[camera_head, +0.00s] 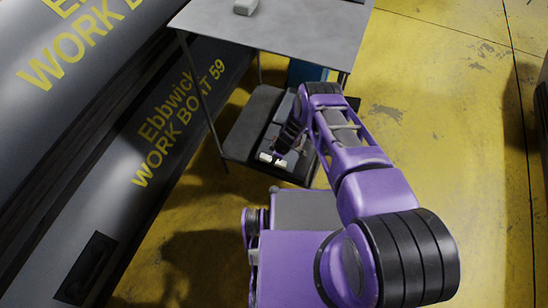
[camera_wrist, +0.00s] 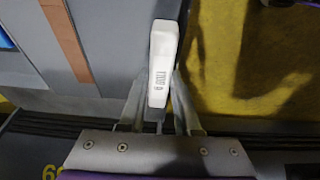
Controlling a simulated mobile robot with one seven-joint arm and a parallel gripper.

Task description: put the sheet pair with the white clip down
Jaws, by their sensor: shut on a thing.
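The white clip (camera_wrist: 164,45) stands upright in the middle of the wrist view, with small dark print on its face. My gripper (camera_wrist: 160,92) is shut on it, one finger at each side. In the head view the white clip (camera_head: 266,158) is a small pale spot at the end of my arm, and my gripper (camera_head: 279,150) is at the front edge of the lower shelf. Grey sheet material lies around the clip; I cannot tell which part is the clipped pair or whether it touches the shelf.
A grey table (camera_head: 270,32) has a pale block (camera_head: 245,7) on top. Its lower shelf (camera_head: 250,122) is dark grey, with a blue thing (camera_head: 306,72) behind. Large grey boats (camera_head: 150,150) stand close on the left. Yellow floor (camera_head: 445,110) is open on the right.

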